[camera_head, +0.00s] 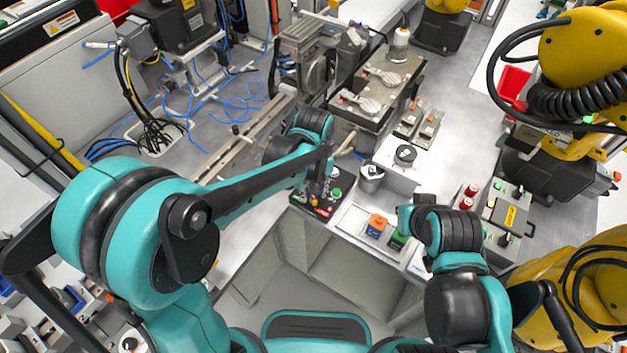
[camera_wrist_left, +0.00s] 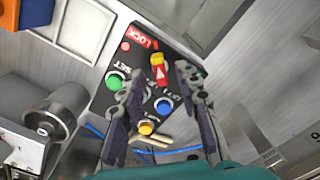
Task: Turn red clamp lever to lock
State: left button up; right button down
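A black control panel (camera_head: 322,209) stands at the work table's front edge, below my left gripper (camera_head: 322,186) in the head view. In the left wrist view the panel (camera_wrist_left: 122,60) carries a red lever (camera_wrist_left: 160,75) with a yellow end and a white arrow. A red LOCK label (camera_wrist_left: 140,38) is beside it, towards the upper left. Green (camera_wrist_left: 115,80), blue (camera_wrist_left: 164,104) and yellow (camera_wrist_left: 147,127) buttons also sit on the panel. My left gripper (camera_wrist_left: 160,73) is open, with a fingertip on either side of the lever. Contact cannot be told.
A tray with orange-blue (camera_head: 376,226) and green (camera_head: 398,239) blocks lies right of the panel. A metal cylinder (camera_head: 371,176) stands behind it. Yellow robot arms (camera_head: 585,60) stand at the right.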

aim_at(310, 200)
pick_arm(q)
notch_tip(310, 200, up, 11)
dwell(0.3)
jog(key=shift+a+r, duration=0.1)
dwell(0.4)
jog(key=s+a+f+m+t, duration=0.1)
jog(key=s+a+m+t, duration=0.2)
jog(key=s+a+t, duration=0.4)
jog(key=s+a, duration=0.3)
jog(key=a, duration=0.5)
jog(key=shift+f, duration=0.3)
